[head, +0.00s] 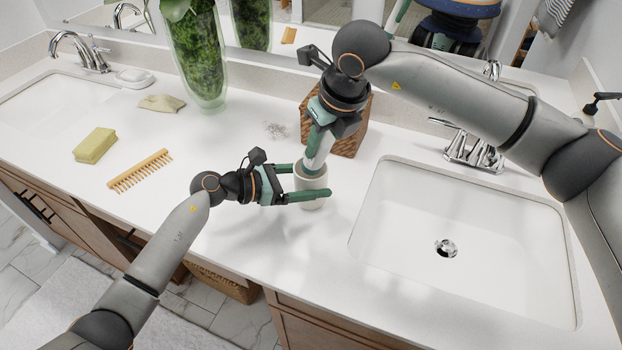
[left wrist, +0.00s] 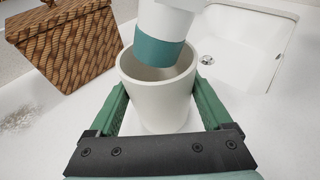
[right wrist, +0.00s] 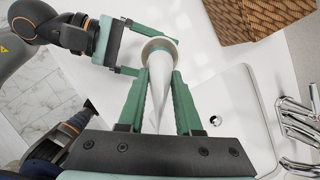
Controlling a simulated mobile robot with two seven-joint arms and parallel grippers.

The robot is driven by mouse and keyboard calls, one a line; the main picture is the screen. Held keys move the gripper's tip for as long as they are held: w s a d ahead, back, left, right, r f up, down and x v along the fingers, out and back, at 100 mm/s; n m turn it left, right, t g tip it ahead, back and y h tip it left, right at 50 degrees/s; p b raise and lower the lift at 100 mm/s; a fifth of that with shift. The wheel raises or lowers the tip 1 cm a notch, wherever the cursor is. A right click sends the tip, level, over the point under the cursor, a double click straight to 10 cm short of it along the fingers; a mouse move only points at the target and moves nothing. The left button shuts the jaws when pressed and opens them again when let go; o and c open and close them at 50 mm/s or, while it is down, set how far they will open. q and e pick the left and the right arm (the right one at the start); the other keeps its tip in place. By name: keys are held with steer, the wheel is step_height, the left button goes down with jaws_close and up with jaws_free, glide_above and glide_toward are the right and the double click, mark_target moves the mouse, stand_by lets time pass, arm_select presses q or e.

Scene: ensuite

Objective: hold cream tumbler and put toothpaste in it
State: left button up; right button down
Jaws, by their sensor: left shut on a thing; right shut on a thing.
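The cream tumbler (head: 311,203) stands upright on the white counter; it also shows in the left wrist view (left wrist: 156,108). My left gripper (head: 309,181) is shut on it, one finger on each side. The toothpaste (head: 317,152) is a white tube with a teal band at its lower end, seen in the left wrist view (left wrist: 162,50). My right gripper (right wrist: 160,75) is shut on the tube (right wrist: 159,88) from above. The tube points down, and its teal end is at the tumbler's mouth, seemingly just inside the rim.
A woven basket (head: 350,137) stands close behind the tumbler. A sink (head: 480,240) is to the right, with a faucet (head: 472,152). A comb (head: 140,171), a sponge (head: 95,145) and a green-filled vase (head: 197,55) are to the left. The counter's front edge is near.

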steer(key=shift+f, duration=1.05)
steer(key=c, duration=0.5)
jaws_free()
steer(key=v, duration=1.2)
arm_select(q)
steer(key=o, duration=1.4)
steer(key=shift+c, duration=0.2)
